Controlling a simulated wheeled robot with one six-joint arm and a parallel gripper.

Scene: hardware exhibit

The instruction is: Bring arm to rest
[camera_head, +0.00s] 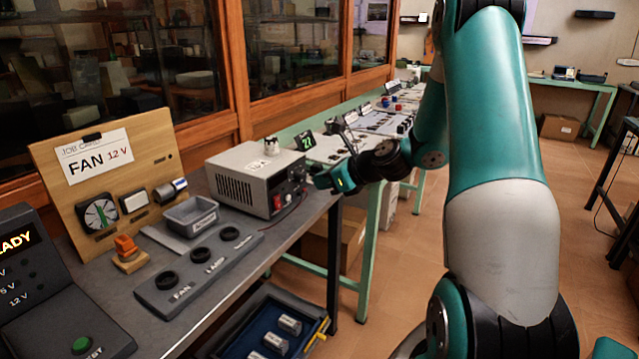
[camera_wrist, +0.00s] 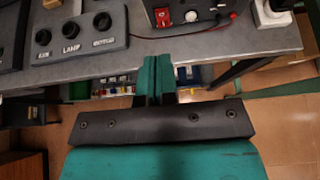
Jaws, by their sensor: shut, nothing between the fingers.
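My arm is teal and grey and fills the right side of the head view. My gripper (camera_head: 322,180) is at the front of the power supply (camera_head: 255,180), near the table edge; whether it touches cannot be told in the head view. In the wrist view my gripper (camera_wrist: 155,62) has its two teal fingers together with nothing between them, over the front edge of the bench. The power supply (camera_wrist: 182,12) shows at the top of the wrist view with its red switch and a red lead.
The grey bench (camera_head: 160,322) carries a FAN 12 V job board (camera_head: 150,155), a FAN/LAMP socket strip (camera_head: 200,268), a grey bin (camera_head: 190,215) and a READY test console (camera_head: 60,300). A blue drawer (camera_head: 265,335) with cells is below. Open floor (camera_head: 420,260) lies right of the bench.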

